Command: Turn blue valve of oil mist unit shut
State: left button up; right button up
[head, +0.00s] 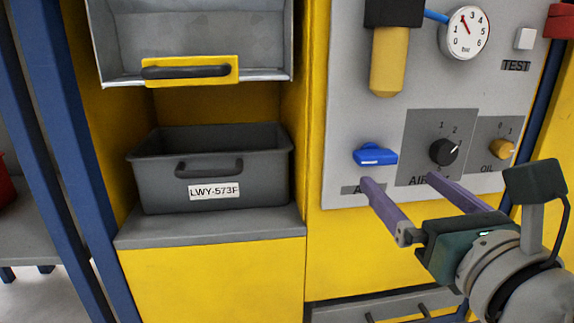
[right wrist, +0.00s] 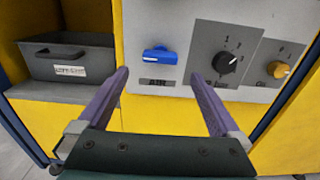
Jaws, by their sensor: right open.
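The blue valve (head: 375,154) is a small blue handle on the grey panel (head: 345,100) of the yellow unit. Its handle lies roughly horizontal, above a label partly hidden by my finger in the head view. In the right wrist view the blue valve (right wrist: 159,55) sits between and beyond my fingertips, above a dark label. My right gripper (head: 400,180) is open and empty, with its purple fingers pointing at the panel, below and right of the valve. It also shows open in the right wrist view (right wrist: 160,75). My left gripper is not in view.
Above are a yellow cylinder (head: 389,62) and a gauge (head: 465,33). A grey bin (head: 255,175) labelled LWY-573F stands on a shelf at left.

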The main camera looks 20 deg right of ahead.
aim_at(380, 162)
jog(key=b+x, duration=0.1)
jog(key=x, duration=0.6)
jog(key=shift+w+d, duration=0.1)
jog(key=shift+w, duration=0.1)
jog(key=c, duration=1.3)
